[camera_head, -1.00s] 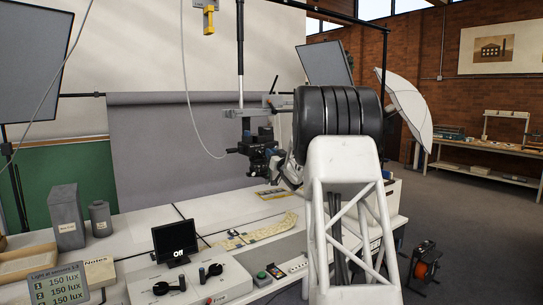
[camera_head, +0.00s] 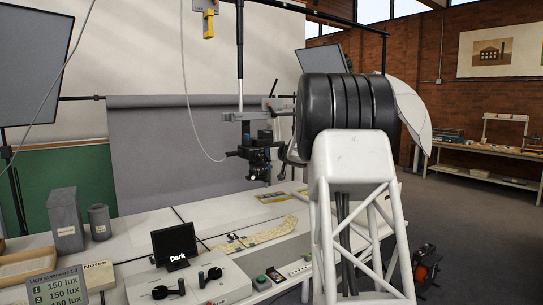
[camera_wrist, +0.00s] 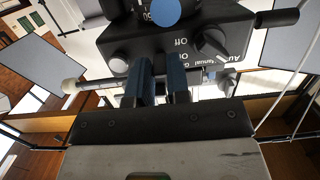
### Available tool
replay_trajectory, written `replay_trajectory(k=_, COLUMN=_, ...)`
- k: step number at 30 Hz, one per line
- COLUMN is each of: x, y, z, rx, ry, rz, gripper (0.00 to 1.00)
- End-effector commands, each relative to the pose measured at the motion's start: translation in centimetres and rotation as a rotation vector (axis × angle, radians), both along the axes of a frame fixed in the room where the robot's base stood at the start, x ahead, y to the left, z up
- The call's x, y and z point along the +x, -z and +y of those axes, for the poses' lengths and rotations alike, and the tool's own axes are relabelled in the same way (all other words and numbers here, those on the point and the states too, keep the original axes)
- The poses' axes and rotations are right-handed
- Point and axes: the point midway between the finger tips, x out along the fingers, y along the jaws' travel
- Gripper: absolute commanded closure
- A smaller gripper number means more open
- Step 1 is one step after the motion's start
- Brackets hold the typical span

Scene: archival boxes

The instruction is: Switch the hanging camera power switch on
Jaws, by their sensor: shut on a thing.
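The hanging camera (camera_head: 258,152) is a black body under a vertical pole. In the wrist view its dark underside (camera_wrist: 127,42) fills the top, with white "Off" lettering and a pointer knob (camera_wrist: 213,45) near "Manual" lettering. My gripper (camera_wrist: 161,62) has two blue fingers reaching up to the camera's underside, close together beside the "Off" marks. They are shut on the power switch, which the fingers largely hide. In the head view my arm covers most of the gripper. The small monitor (camera_head: 174,243) on the table reads "Dark".
A white console (camera_head: 220,285) with black levers stands at the front of the table. A paper strip (camera_head: 270,235) lies behind it. Grey containers (camera_head: 65,220) stand at left. A thin cable (camera_head: 190,100) hangs left of the camera, and a white umbrella (camera_head: 413,105) stands at right.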

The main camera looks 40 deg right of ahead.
Motion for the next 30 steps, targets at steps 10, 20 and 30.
replay_trajectory(k=10, x=0.05, y=-0.62, z=-0.03, rx=-0.002, ry=0.001, rz=0.124, gripper=1.0)
replay_trajectory(k=20, x=0.08, y=-0.82, z=-0.01, rx=0.0, ry=0.0, rz=0.18, gripper=1.0)
replay_trajectory(k=30, x=0.09, y=-0.82, z=-0.02, rx=0.0, ry=0.0, rz=0.187, gripper=1.0)
